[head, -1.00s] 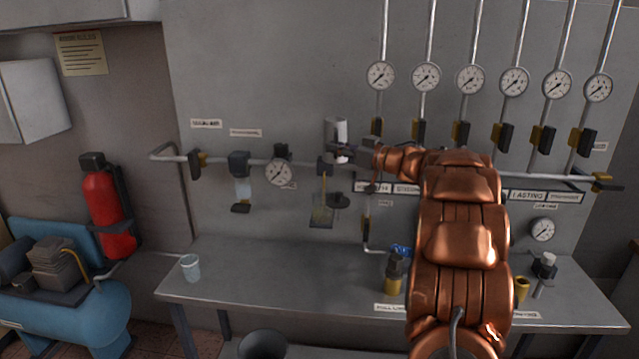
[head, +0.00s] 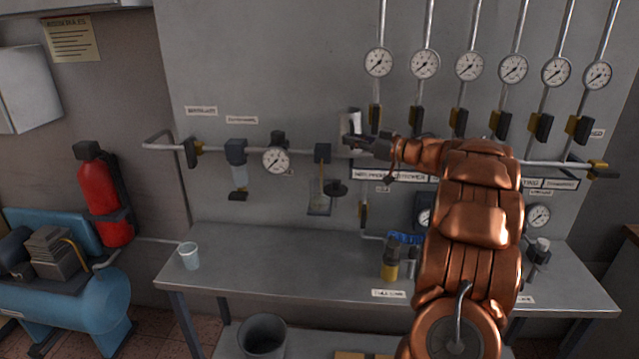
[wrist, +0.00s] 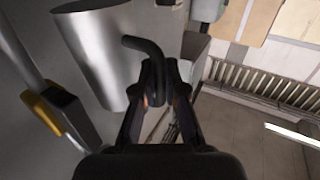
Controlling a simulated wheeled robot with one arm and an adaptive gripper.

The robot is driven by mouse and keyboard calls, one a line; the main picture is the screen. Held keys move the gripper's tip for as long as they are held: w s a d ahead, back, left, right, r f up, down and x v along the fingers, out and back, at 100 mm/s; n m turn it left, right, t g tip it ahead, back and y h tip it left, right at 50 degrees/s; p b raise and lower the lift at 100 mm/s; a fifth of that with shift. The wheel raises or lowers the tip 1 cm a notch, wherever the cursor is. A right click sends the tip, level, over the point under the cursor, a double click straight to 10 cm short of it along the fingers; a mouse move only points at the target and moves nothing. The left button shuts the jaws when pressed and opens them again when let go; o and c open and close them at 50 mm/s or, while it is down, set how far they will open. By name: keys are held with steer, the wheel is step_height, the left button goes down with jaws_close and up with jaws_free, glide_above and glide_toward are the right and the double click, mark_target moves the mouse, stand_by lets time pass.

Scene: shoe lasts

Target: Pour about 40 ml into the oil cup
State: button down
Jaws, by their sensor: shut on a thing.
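My gripper (head: 358,143) is shut on a silver metal can (head: 350,122), held in front of the wall panel. In the wrist view, my gripper (wrist: 160,85) closes on the can's dark bent handle, and the can (wrist: 105,50) is at upper left. The can's opening and contents are hidden. A clear bowl (head: 319,200), which looks like the oil cup, hangs under a dark pipe fitting (head: 322,152), below and left of the can. A dark round piece (head: 336,188) sits beside the bowl. The can is apart from the bowl. The bowl's oil level is unclear.
A horizontal pipe (head: 210,150) with a gauge (head: 276,161) and another filter bowl (head: 239,178) runs left. Several gauges hang above right. The bench below holds a pale cup (head: 189,256) and a dark-topped yellow bottle (head: 390,263). The bench's middle is clear.

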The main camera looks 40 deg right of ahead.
steer(key=shift+a+f+n+g+h, duration=0.1)
steer(key=shift+a+n+g+h, duration=0.25)
steer(key=shift+n, duration=0.35)
steer(key=f+n, duration=0.1)
steer(key=a+f+n+g+h+b, duration=0.1)
steer(key=n, duration=0.1)
steer(key=a+f+n+h+b, duration=0.1)
steer(key=shift+w+f+g, duration=0.1)
steer(key=shift+f+g, duration=0.15)
steer(key=shift+g, duration=0.1)
steer(key=n+b, duration=0.1)
steer(key=b, duration=0.1)
steer(key=shift+d+f+h+b, duration=0.1)
steer(key=shift+f+h+b, duration=0.15)
steer(key=shift+f+b, duration=0.15)
steer(key=shift+d+r+n, duration=0.1)
steer(key=shift+r+n, duration=0.2)
steer(key=shift+r, duration=0.1)
steer(key=n+h+b, duration=0.1)
steer(key=b, duration=0.3)
steer(key=shift+d+g, duration=0.35)
steer(key=shift+g, duration=0.05)
steer(key=shift+d+f+n+h+b, duration=0.2)
steer(key=shift+n+h+b, duration=0.2)
steer(key=shift+b, duration=1.1)
steer(key=shift+d+f+n+h+b, duration=0.1)
steer(key=shift+f+n+h+b, duration=0.3)
steer(key=shift+b, duration=1.05)
